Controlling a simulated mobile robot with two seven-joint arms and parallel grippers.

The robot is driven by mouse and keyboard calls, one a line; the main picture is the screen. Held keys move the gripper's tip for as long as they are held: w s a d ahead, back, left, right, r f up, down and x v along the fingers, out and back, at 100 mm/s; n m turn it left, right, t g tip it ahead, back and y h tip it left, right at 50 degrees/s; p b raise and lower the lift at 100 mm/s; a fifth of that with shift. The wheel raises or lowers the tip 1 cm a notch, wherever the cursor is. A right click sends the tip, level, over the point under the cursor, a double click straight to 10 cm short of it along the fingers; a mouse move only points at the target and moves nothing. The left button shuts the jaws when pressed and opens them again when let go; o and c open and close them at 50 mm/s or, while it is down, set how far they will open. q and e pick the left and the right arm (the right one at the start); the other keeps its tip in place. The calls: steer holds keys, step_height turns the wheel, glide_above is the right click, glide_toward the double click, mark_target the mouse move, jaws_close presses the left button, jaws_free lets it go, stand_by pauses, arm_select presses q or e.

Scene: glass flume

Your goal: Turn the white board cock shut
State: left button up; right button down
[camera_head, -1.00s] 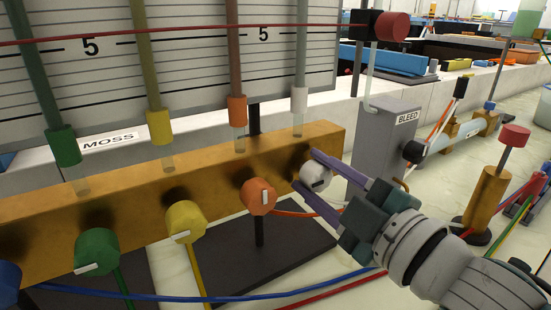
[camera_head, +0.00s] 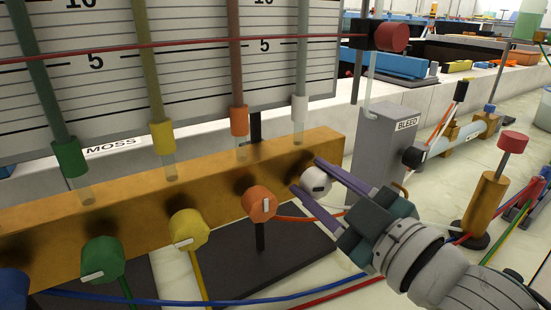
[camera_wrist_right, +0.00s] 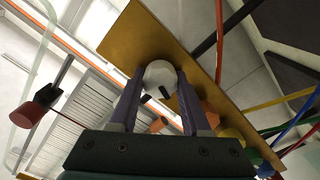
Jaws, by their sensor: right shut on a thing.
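The white board cock (camera_head: 317,179) is a rounded white knob with a small pale-and-dark bar mark on its face. It sits at the right end of the brass manifold bar (camera_head: 215,172), under the white-collared tube (camera_head: 300,107). My right gripper (camera_head: 306,174) has its two purple fingers on either side of the knob and is shut on it. In the right wrist view the white cock (camera_wrist_right: 160,75) sits between the fingertips, against the brass bar. The exact finger contact is partly hidden. My left gripper is not in view.
An orange cock (camera_head: 259,205), a yellow cock (camera_head: 188,230) and a green cock (camera_head: 103,260) line the bar to the left. A grey box labelled BLEED (camera_head: 385,150) stands close behind my right gripper. A brass post with a red top (camera_head: 487,195) stands further right.

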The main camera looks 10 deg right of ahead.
steer(key=m+p, duration=0.1)
steer(key=m, duration=0.2)
steer(key=shift+d+m, duration=0.1)
steer(key=shift+m, duration=0.3)
steer(key=m, duration=0.3)
steer(key=shift+m+p, duration=0.3)
steer(key=shift+p, duration=0.05)
steer(key=m, duration=0.5)
steer(key=shift+d, duration=0.1)
steer(key=shift+w+m, duration=0.1)
steer(key=shift+m, duration=0.8)
steer(key=shift+f, duration=0.1)
steer(key=shift+m, duration=0.3)
steer(key=shift+c, duration=1.9)
jaws_free()
